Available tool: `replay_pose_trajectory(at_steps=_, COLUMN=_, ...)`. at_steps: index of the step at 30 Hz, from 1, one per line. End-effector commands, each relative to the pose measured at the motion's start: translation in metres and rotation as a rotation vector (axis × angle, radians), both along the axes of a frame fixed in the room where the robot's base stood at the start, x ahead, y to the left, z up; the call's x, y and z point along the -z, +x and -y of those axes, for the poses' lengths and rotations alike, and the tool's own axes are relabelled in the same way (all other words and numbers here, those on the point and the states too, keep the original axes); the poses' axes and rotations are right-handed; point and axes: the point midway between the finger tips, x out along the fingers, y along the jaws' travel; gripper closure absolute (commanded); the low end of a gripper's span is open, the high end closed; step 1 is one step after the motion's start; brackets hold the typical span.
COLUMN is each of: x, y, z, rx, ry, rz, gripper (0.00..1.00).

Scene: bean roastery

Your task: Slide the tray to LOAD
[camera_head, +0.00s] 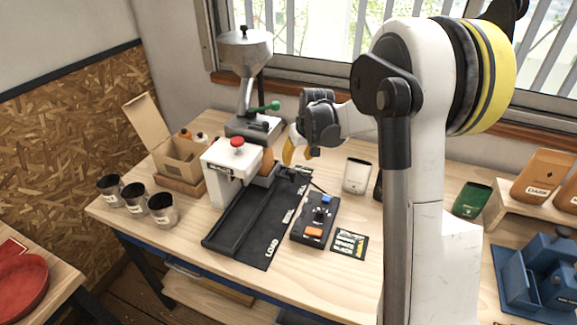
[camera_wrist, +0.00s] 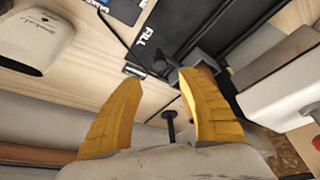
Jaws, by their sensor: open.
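A long black slide track (camera_head: 245,220) runs from the bench front toward the back, with LOAD lettered at its near end and FILL (camera_wrist: 147,38) at its far end. A dark block with a knob (camera_wrist: 197,68), perhaps the tray's handle, shows beside FILL in the wrist view; I cannot clearly make out the tray itself. My gripper (camera_head: 291,150) is over the far end of the track. Its yellow fingers (camera_wrist: 160,115) are open, with nothing held between them; the knob appears just beyond the right finger's tip.
A white press with a red button (camera_head: 237,142) straddles the track. A grinder (camera_head: 245,60) stands behind it. A control box (camera_head: 314,220) and a card (camera_head: 350,244) lie right of the track. Metal cups (camera_head: 162,210) and a cardboard box (camera_head: 180,160) stand left.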

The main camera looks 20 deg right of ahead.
Motion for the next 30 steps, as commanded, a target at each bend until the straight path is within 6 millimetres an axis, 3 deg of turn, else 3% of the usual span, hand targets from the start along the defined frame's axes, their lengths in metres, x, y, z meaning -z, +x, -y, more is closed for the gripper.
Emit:
replay_pose_trajectory(at_steps=6, x=0.044, y=0.017, z=0.0, rx=-0.001, ry=0.0, rz=0.0, gripper=0.53)
replay_pose_trajectory(at_steps=12, x=0.074, y=0.03, z=-0.001, rx=-0.001, ry=0.0, rz=0.001, gripper=0.53)
replay_pose_trajectory(at_steps=18, x=0.086, y=0.035, z=-0.001, rx=-0.001, ry=0.0, rz=0.001, gripper=0.53)
replay_pose_trajectory(at_steps=26, x=0.086, y=0.035, z=-0.001, rx=0.0, ry=0.0, rz=0.001, gripper=0.53)
replay_pose_trajectory(at_steps=30, x=0.086, y=0.035, z=-0.001, rx=0.0, ry=0.0, rz=0.001, gripper=0.94)
